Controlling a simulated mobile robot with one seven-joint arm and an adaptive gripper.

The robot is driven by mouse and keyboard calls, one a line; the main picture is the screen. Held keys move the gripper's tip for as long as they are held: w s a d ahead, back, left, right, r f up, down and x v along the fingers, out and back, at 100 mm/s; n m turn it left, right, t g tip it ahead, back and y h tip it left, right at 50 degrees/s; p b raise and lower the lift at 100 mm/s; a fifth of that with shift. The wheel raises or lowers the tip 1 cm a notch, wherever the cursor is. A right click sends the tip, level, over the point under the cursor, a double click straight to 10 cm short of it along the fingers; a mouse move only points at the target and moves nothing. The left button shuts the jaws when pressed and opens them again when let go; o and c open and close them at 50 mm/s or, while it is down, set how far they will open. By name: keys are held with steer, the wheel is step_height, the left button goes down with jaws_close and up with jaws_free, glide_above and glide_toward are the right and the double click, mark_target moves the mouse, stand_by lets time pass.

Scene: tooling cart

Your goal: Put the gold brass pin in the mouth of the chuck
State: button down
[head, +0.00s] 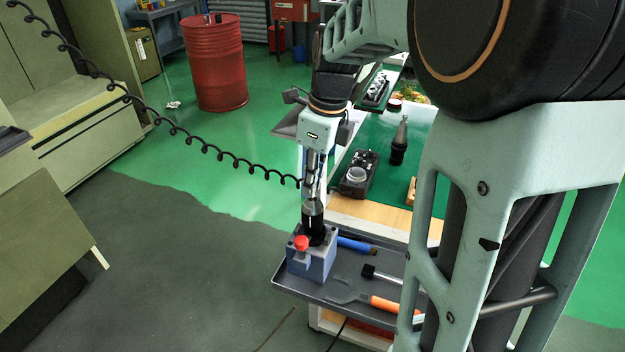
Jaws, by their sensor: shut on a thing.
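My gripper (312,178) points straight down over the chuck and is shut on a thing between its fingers. I take this to be the gold brass pin, but it is too small and hidden to make out. The chuck (313,211) is a silver and black holder standing upright in a blue-grey block (312,265) with a red knob (301,243). My fingertips are right above the mouth of the chuck. I cannot tell whether the pin touches the mouth or is inside it.
The block stands on a grey tray (345,309) with a blue-handled tool (356,245), a black-headed tool (369,271) and an orange-handled wrench (384,304). Behind, a green mat (373,201) holds a dark box (358,174) and an upright tool holder (400,143). Left of the cart is open floor.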

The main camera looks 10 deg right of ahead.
steer(key=shift+f, duration=0.3)
stand_by(0.5)
steer(key=c, duration=1.9)
jaws_free()
steer(key=shift+c, duration=0.2)
